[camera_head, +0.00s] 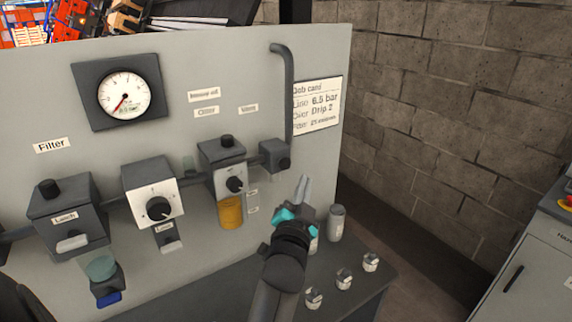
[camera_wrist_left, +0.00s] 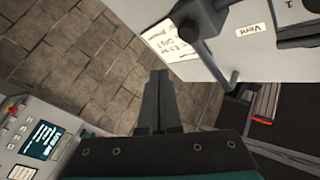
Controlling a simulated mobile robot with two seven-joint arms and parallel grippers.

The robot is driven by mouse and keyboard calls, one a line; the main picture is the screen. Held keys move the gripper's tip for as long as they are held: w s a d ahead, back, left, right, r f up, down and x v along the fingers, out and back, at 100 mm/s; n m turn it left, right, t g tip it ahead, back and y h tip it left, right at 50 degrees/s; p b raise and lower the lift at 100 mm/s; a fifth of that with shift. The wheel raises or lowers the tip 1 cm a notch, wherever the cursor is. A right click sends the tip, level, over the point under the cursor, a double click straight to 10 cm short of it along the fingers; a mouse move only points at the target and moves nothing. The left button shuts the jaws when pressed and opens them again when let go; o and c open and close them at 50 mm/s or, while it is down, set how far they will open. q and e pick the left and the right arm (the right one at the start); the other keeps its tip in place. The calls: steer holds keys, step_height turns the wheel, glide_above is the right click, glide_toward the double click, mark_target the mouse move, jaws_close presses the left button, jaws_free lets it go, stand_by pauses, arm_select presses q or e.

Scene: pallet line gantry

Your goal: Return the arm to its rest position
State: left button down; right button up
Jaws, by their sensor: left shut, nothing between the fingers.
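My left gripper (camera_head: 304,182) is raised in front of the right part of the grey panel, with its fingers pointing up and away. Its fingers are together and hold nothing. The gripper appears apart from the panel parts, below the dark vertical pipe (camera_head: 289,90) and the job card (camera_head: 317,103). My arm hides part of the bench top. My right gripper does not show.
The panel (camera_head: 215,65) carries a gauge (camera_head: 124,93), a filter unit (camera_head: 66,215), a regulator with a knob (camera_head: 153,190) and a lubricator with an amber bowl (camera_head: 231,212). Several small fittings (camera_head: 344,278) and a grey cylinder (camera_head: 336,222) stand on the bench. A cabinet (camera_head: 530,262) is at right.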

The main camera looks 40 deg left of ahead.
arm_select(q)
steer(key=shift+s+d+f, duration=0.1)
steer(key=shift+d+f, duration=0.05)
steer(key=shift+d, duration=0.05)
stand_by(0.4)
steer(key=s+d+f+n+g+h, duration=0.2)
steer(key=s+d+f+g+h, duration=0.25)
steer(key=s+f+g, duration=0.65)
steer(key=s+d+f+g+h, duration=0.1)
steer(key=s+d+f, duration=0.2)
steer(key=s, duration=0.3)
steer(key=s+d+f+m+g+h, duration=0.1)
steer(key=s+d+f, duration=0.1)
steer(key=s, duration=0.4)
steer(key=s+d+f+g+h, duration=0.1)
steer(key=s+d+f+g, duration=0.15)
steer(key=s, duration=0.35)
step_height(320, 180, down, 28)
steer(key=s+b, duration=0.1)
steer(key=b, duration=0.6)
steer(key=s+a+f+g+b, duration=0.1)
steer(key=s+f+b, duration=0.2)
steer(key=s+f, duration=0.5)
steer(key=s+a+f+b, duration=0.1)
steer(key=s+f+b, duration=0.3)
steer(key=s+f, duration=0.4)
step_height(320, 180, down, 7)
steer(key=shift+s+a+g, duration=0.15)
steer(key=shift+g, duration=0.2)
